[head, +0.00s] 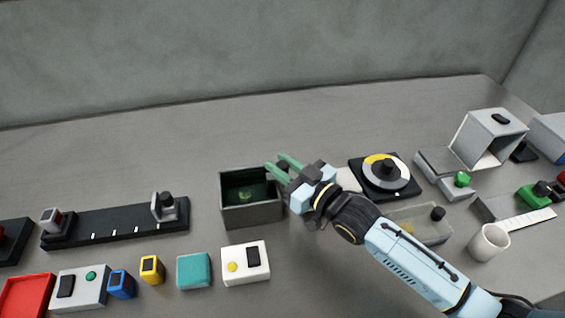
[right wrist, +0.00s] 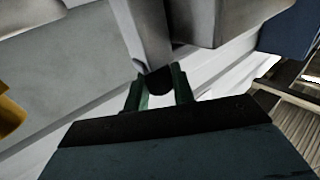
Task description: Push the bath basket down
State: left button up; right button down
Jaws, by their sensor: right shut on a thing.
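A dark grey open-topped bath box (head: 252,215) stands near the middle of the table, with a dark green patch (head: 244,194) inside. I cannot make out the basket's shape there. My right gripper (head: 278,166) reaches in from the right, its green fingers at the box's back right corner. In the right wrist view the green fingers (right wrist: 160,88) close around a small dark rounded knob (right wrist: 158,80) at the end of a grey post. I cannot tell whether this knob belongs to the basket. My left gripper is not in view.
A black dial unit (head: 386,176) and a clear tray (head: 425,224) lie right of the box, partly beside my arm. A white two-button box (head: 246,264) and a teal block (head: 194,271) sit in front. A long black rail (head: 118,226) lies left. The back table is clear.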

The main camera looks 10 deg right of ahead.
jog(key=c, duration=1.4)
grip_release()
jog(key=shift+f, duration=0.35)
jog(key=shift+o, duration=1)
jog(key=shift+r, duration=0.1)
jog(key=v, duration=1.3)
jog(key=shift+s+r+p, duration=0.15)
jog(key=shift+p, duration=0.15)
jog(key=shift+d, duration=0.15)
